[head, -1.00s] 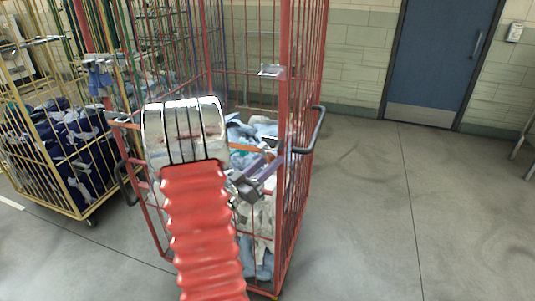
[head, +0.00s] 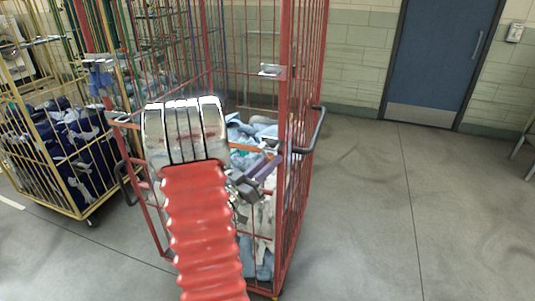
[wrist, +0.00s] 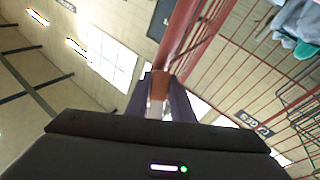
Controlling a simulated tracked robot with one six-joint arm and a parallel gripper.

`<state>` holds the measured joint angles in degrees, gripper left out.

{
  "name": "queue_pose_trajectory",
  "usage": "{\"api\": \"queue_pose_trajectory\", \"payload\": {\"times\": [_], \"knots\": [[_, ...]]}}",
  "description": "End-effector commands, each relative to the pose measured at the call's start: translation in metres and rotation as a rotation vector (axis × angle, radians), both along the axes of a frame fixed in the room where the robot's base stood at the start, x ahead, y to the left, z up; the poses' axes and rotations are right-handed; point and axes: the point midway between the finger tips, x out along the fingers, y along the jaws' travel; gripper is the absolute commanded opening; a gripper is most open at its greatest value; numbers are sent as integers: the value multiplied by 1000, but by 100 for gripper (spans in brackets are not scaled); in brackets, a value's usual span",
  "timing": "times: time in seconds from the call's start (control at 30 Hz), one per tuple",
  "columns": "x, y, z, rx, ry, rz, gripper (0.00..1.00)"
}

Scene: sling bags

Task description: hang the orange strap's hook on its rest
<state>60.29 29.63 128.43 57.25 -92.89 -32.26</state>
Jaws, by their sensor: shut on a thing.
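The orange strap (head: 245,147) runs across the front of the red roll cage, from the left post towards my gripper near the right post. My gripper (head: 274,165) has dark purple fingers and is partly hidden behind my arm in the head view. In the wrist view my gripper (wrist: 160,95) is shut on the strap's end, with an orange-brown part (wrist: 160,83) and a pale metal hook (wrist: 155,108) between the fingers. The red post (wrist: 182,30) stands just beyond the fingertips. I cannot make out the hook's rest clearly, nor whether the hook touches it.
The red cage (head: 287,200) holds pale blue and white cloths (head: 250,128). A dark handle (head: 317,130) sticks out on its right. The floor at right is clear up to a blue door (head: 443,55).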

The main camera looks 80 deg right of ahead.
Motion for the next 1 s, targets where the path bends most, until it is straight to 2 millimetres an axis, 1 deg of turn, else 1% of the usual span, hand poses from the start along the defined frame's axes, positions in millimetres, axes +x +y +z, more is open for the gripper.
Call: {"api": "queue_pose_trajectory", "payload": {"times": [1.0], "knots": [[-1,-1,31,-16,-4,-3,0]]}}
